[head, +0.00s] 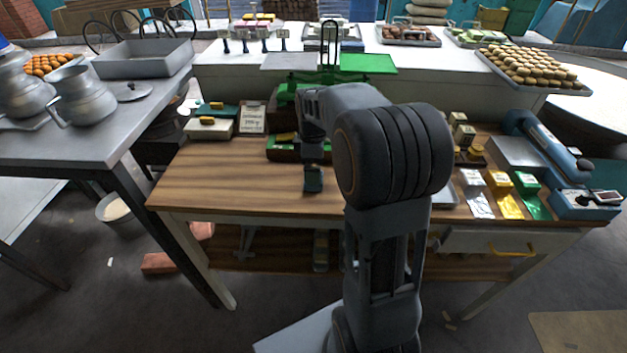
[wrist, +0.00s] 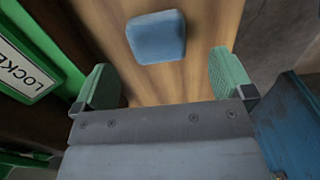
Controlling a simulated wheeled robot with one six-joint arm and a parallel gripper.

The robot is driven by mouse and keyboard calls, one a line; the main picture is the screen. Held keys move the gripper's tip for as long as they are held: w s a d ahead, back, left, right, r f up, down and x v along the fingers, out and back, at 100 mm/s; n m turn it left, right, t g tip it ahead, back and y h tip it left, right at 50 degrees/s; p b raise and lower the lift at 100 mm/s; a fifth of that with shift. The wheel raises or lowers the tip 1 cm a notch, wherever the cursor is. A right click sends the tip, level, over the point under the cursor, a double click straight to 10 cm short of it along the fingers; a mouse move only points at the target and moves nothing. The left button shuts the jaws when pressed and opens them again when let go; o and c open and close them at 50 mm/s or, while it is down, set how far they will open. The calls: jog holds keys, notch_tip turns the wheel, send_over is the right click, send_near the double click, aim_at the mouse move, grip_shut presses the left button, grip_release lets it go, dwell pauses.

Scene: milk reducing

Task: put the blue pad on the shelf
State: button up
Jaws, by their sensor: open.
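The blue pad (wrist: 156,36) is a small rounded square lying flat on the wooden tabletop (wrist: 200,25) in the wrist view. My gripper (wrist: 162,80) is open, with its two green fingers spread wide. The pad is ahead of the fingertips, between their lines and left of the middle of the gap; nothing is held. In the head view my arm reaches over the wooden workbench (head: 235,185), and I cannot pick out the pad there. A lower wooden shelf (head: 285,262) runs under the workbench, partly hidden by my arm.
A green box with a white label (wrist: 25,70) stands close left of my gripper. A worn blue surface (wrist: 292,115) is close on the right. Small coloured packets (head: 510,205) lie at the bench's right. The bench's front left is clear.

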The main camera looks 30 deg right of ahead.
jog(key=shift+w+d+f, duration=0.1)
jog(key=shift+f, duration=2.55)
jog(key=c, duration=1.1)
jog(key=shift+r, duration=0.15)
